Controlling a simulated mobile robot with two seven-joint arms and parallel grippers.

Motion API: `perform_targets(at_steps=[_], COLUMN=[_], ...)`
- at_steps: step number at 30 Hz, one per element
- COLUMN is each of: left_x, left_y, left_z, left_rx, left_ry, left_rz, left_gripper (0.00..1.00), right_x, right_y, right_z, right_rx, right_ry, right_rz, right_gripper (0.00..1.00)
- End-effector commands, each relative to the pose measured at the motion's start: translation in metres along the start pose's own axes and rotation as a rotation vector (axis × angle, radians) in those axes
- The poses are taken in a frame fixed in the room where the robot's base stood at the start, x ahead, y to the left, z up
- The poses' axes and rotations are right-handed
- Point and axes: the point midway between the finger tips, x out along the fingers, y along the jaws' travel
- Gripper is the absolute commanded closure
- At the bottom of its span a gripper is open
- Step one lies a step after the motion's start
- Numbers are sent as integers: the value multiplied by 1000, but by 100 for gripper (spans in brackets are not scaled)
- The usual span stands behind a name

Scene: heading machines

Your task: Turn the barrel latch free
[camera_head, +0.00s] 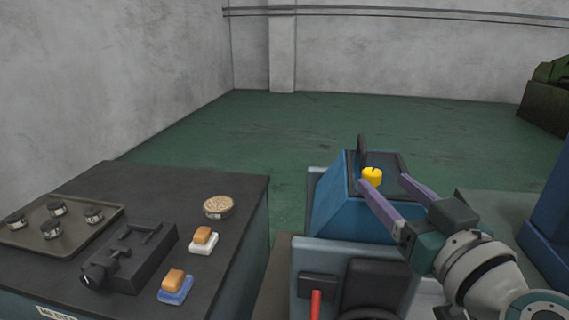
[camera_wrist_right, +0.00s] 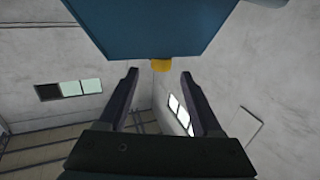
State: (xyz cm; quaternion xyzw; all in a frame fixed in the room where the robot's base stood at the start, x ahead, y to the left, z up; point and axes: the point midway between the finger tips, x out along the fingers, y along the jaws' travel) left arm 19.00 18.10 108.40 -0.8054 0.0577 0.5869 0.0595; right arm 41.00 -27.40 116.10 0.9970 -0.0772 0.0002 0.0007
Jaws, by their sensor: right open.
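A yellow knob (camera_head: 372,176) with a dark slot sits on the dark top plate of a blue machine housing (camera_head: 334,204); I take it to be the barrel latch. My right gripper (camera_head: 384,183) has its two purple fingers spread, one on either side of the knob in the head view. In the right wrist view the knob (camera_wrist_right: 161,65) shows below the housing's edge, beyond and between the open fingertips (camera_wrist_right: 160,73), apart from them. I cannot tell the exact gap. My left gripper is not in view.
A dark bench (camera_head: 225,190) on the left holds a tray (camera_head: 100,214) of small round parts, a black fixture (camera_head: 130,262), blocks on blue and white bases, and a round dish (camera_head: 218,207). A red lever (camera_head: 315,304) stands at the machine's front. Green floor (camera_head: 300,120) behind is clear.

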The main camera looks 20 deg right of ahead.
Motion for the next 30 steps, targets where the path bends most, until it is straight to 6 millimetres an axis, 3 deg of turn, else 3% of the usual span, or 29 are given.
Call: perform_targets(at_steps=[3,9,21,30], left_x=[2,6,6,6], left_y=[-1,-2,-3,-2], left_z=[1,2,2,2], left_rx=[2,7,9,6], left_ry=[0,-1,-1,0], left_rz=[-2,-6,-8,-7], left_gripper=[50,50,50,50], right_x=[22,46,52,52], right_y=[-1,-1,-1,-1], right_z=[0,0,0,0], right_rx=[0,2,1,1], right_ry=[2,1,0,-1], right_rz=[-2,-2,-3,-3], right_gripper=[34,34,35,68])
